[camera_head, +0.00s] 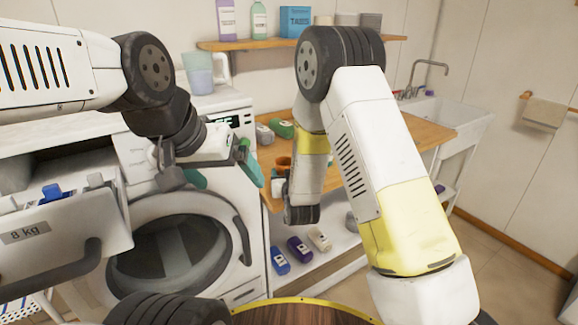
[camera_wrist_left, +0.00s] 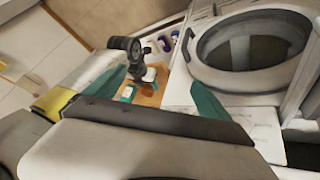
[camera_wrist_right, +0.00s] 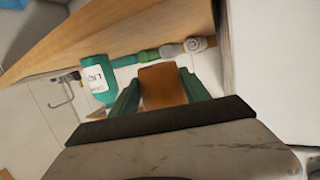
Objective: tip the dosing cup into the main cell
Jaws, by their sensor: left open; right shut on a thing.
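The dosing cup is orange (camera_wrist_right: 163,86) and sits between the teal fingers of my right gripper (camera_wrist_right: 162,80), which is shut on it. In the head view a small part of the cup (camera_head: 284,161) shows beside my right wrist, over the wooden counter. Its contents cannot be seen. My left gripper (camera_head: 222,170) is open and empty in front of the washing machine (camera_head: 130,150). A pulled-out drawer (camera_head: 60,248) marked 8 kg is at the left, with blue parts (camera_head: 50,192) inside. Its cells are mostly hidden behind its front, so I cannot pick out the main cell.
The round machine door (camera_head: 180,255) is shut. The wooden counter (camera_head: 420,135) carries several bottles, including a green one (camera_head: 280,129). A blue box (camera_head: 295,22) is on the wall shelf. A sink (camera_head: 445,115) is at the right.

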